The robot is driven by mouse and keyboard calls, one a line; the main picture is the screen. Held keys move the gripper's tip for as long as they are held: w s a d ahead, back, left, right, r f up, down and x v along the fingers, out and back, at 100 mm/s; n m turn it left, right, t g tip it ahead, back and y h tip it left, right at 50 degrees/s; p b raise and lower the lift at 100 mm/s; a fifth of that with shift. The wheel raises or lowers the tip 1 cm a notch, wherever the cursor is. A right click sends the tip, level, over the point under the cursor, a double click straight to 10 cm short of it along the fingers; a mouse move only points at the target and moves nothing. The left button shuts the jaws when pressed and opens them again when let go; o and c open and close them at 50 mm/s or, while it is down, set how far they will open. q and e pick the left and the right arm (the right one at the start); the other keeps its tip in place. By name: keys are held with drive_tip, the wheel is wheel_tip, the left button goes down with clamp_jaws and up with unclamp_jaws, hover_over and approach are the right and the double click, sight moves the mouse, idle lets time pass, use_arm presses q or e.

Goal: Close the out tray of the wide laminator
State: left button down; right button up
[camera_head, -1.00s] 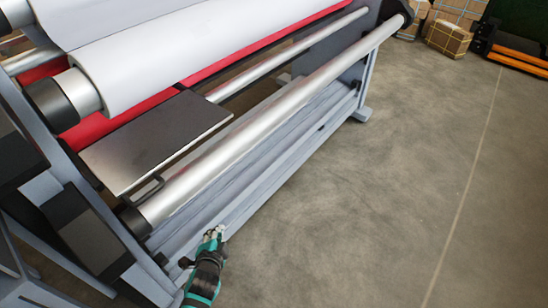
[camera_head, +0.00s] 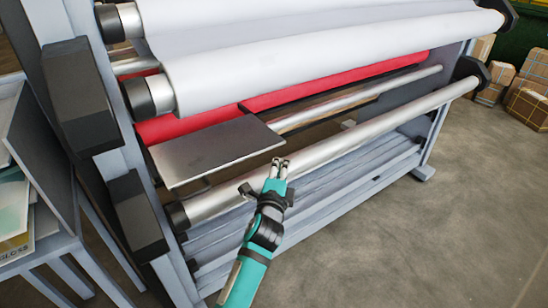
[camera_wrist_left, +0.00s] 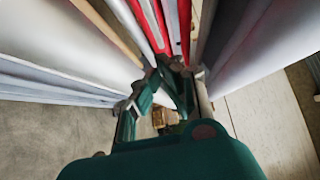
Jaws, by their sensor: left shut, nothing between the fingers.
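The wide laminator (camera_head: 133,190) fills the left and middle of the head view, with white film rolls and a red roller. Its out tray (camera_head: 215,150) is a flat grey panel that sticks out level below the red roller, above the front steel roller. My left gripper (camera_head: 279,163) is shut and empty. In the head view it is in front of the steel roller, close to the tray's right front corner; I cannot tell whether it touches. In the left wrist view the gripper (camera_wrist_left: 165,85) points between long machine parts. My right gripper is not in view.
The front steel roller (camera_head: 345,143) runs across the machine under the tray. A grey rack with sheets (camera_head: 15,215) stands at the left. Cardboard boxes (camera_head: 525,100) lie at the back right. The floor (camera_head: 440,240) in front of the machine is clear.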

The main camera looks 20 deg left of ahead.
sight(249, 134)
use_arm(q)
drive_tip(key=w+a, duration=0.1)
drive_tip(key=w+a+p, duration=0.1)
drive_tip(key=a, duration=0.1)
drive_tip(key=shift+w+a, duration=0.1)
drive_tip(key=shift+w, duration=0.3)
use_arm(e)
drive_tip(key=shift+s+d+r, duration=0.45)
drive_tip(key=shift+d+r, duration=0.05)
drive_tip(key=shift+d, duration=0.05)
use_arm(q)
drive_tip(key=shift+a, duration=0.1)
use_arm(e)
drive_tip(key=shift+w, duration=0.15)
use_arm(q)
drive_tip(key=w+a, duration=0.2)
drive_tip(key=a, duration=0.1)
drive_tip(key=w+a, duration=0.5)
drive_tip(key=a, duration=0.1)
drive_tip(key=shift+w+a+f+b, duration=0.1)
drive_tip(key=shift+w+f+b, duration=0.1)
drive_tip(key=shift+b, duration=0.15)
drive_tip(key=shift+w+a, duration=0.15)
drive_tip(key=shift+a, duration=0.2)
drive_tip(key=shift+r, duration=0.25)
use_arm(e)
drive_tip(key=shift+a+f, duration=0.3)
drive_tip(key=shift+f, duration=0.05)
